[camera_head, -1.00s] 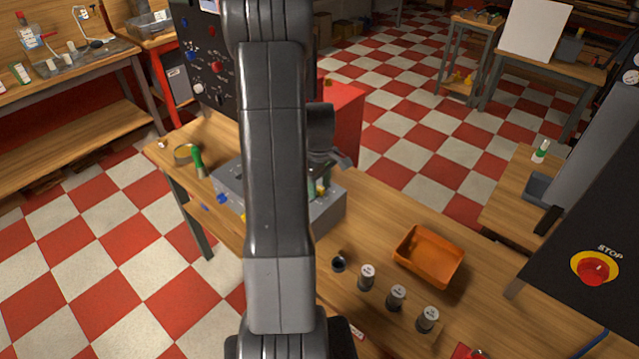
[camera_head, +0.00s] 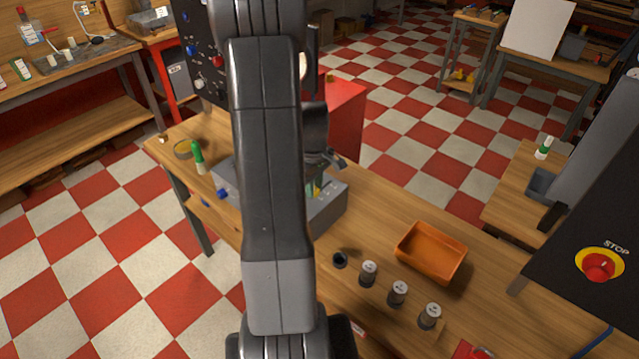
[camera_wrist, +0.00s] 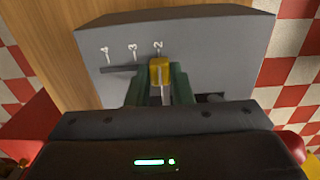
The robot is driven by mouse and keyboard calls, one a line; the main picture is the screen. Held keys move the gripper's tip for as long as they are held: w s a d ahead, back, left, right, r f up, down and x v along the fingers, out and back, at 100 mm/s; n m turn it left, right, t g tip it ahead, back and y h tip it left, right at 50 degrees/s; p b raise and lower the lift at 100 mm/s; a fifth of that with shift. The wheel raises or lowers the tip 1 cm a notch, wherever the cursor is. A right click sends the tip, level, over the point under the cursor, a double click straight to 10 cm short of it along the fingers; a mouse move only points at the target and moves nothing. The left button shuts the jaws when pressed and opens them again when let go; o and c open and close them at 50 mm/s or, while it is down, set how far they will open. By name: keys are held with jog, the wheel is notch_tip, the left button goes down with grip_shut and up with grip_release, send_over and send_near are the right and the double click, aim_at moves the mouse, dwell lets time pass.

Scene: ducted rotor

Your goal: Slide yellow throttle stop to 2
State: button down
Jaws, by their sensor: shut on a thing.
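The yellow throttle stop (camera_wrist: 160,71) sits in the slot of the grey control box (camera_wrist: 215,45) in the wrist view. It stands just below the printed 2, at the right end of the visible slot. My gripper (camera_wrist: 163,82) is shut on it, with a green finger on each side. The slot (camera_wrist: 120,69) runs left from the stop, under a 3 and another mark at the far left. In the head view the grey box (camera_head: 325,212) is on the bench, partly hidden by my arm, and the stop is hard to make out.
An orange tray (camera_head: 431,252) and several capped cylinders (camera_head: 398,292) stand on the bench to the right of the box. A green-handled tool (camera_head: 197,155) lies left of it. A red emergency stop button (camera_head: 598,265) is at the far right.

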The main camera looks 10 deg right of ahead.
jog(key=c, duration=1.7)
grip_release()
jog(key=shift+s+a, duration=0.1)
jog(key=shift+s, duration=0.05)
jog(key=o, duration=0.4)
jog(key=shift+a, duration=0.15)
jog(key=shift+r, duration=0.35)
notch_tip(320, 180, up, 13)
jog(key=shift+r+b, duration=0.1)
jog(key=shift+b, duration=0.55)
